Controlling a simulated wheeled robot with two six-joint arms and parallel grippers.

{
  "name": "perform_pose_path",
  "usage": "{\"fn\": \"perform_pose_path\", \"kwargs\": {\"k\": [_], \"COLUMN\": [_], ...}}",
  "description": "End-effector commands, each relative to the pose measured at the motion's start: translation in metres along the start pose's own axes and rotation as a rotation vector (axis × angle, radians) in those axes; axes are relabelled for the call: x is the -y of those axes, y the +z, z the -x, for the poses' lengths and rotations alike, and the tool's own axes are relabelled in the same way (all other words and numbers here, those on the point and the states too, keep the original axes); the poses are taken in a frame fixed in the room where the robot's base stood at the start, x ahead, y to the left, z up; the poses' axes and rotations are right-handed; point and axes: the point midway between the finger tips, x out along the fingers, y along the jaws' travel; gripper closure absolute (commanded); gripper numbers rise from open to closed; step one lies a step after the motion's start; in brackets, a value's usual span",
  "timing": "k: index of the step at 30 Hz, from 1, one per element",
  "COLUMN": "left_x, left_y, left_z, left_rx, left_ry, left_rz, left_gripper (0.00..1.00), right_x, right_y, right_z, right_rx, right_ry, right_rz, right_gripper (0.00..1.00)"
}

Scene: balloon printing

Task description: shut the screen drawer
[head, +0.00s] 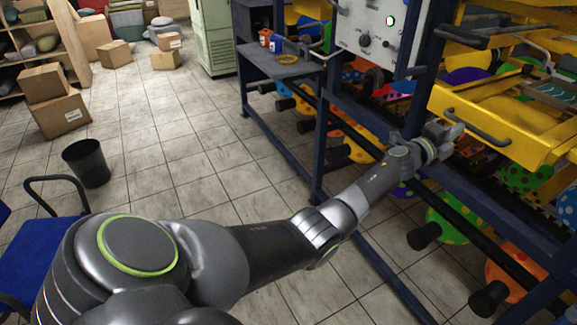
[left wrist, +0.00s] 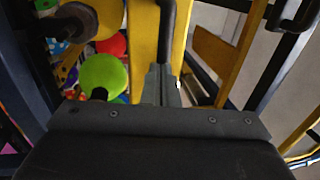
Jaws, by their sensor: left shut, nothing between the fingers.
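The screen drawer (head: 545,150) is a yellow, shallow tray that juts out of the dark blue machine frame at the right of the head view. Its dark bar handle (head: 478,128) is on the front face. My left gripper (head: 448,132) is at the handle's left end, in front of the yellow face. In the left wrist view, the shut, empty fingers (left wrist: 162,84) point at the yellow front (left wrist: 143,50), close to the black handle (left wrist: 168,30). I cannot tell whether they touch it. My right gripper is not in view.
A white control box (head: 380,35) with a lit green button is on the frame above. Below the drawer are colourful balloons (head: 450,215) and dark rollers (head: 425,236). A blue chair (head: 40,250) and a black bin (head: 87,163) stand left. The tiled floor between is clear.

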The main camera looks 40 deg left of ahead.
Motion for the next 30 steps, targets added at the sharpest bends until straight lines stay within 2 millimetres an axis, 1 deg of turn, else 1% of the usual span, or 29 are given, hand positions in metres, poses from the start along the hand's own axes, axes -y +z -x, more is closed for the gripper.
{"fn": "perform_pose_path", "kwargs": {"k": [13, 25, 30], "left_x": [0.0028, 0.0055, 0.005], "left_y": [0.0003, 0.0005, 0.0036], "left_z": [-0.0036, -0.0042, -0.0021], "left_rx": [0.001, 0.001, 0.002], "left_ry": [-0.004, -0.008, -0.008], "left_rz": [-0.001, -0.002, -0.002], "left_gripper": [1.0, 1.0, 1.0], "right_x": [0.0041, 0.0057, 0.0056], "right_y": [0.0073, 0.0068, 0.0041], "right_z": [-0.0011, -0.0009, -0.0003], "right_rx": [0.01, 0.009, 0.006], "right_ry": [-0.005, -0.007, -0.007], "right_rz": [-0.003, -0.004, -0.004], "right_gripper": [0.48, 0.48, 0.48]}}
